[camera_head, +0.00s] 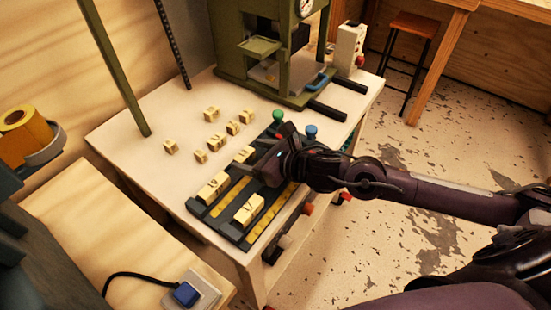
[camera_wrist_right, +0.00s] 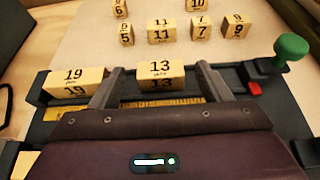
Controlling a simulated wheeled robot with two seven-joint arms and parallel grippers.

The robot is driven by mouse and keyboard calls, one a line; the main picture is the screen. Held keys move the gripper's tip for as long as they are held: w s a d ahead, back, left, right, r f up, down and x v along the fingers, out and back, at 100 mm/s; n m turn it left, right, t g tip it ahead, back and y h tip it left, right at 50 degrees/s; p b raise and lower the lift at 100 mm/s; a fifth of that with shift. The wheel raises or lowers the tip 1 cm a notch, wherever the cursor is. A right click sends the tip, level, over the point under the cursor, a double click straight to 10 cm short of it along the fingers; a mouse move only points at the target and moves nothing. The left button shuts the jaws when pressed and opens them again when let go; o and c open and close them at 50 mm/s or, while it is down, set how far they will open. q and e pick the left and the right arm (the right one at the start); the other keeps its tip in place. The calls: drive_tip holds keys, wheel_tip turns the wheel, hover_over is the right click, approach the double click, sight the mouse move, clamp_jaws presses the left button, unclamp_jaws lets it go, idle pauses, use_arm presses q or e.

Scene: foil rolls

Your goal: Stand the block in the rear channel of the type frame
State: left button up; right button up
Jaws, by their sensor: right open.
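The type frame (camera_head: 231,232) is a dark tray with yellow scale strips along the table's front edge; its rear edge also shows in the wrist view (camera_wrist_right: 130,75). A cream block marked 13 (camera_wrist_right: 160,74) sits upright at the frame's rear channel; in the head view it is partly covered (camera_head: 243,154). My right gripper (camera_head: 266,162) is open over the frame, its fingers (camera_wrist_right: 159,72) on either side of block 13 with gaps. A block marked 19 (camera_wrist_right: 76,82) stands left in the rear channel (camera_head: 213,187). Another block (camera_head: 248,210) lies in the front channel. My left gripper is not seen.
Several loose numbered blocks (camera_head: 214,141) stand on the table behind the frame, including 11 (camera_wrist_right: 161,30). A green press (camera_head: 262,50) stands at the back.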

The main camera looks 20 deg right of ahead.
drive_tip(key=v, duration=0.6)
drive_tip(key=shift+s+d, duration=0.2)
drive_tip(key=shift+s, duration=0.05)
drive_tip(key=shift+b+v, duration=0.3)
drive_tip(key=shift+v, duration=0.6)
drive_tip(key=shift+a+r, duration=0.1)
drive_tip(key=shift+a, duration=0.05)
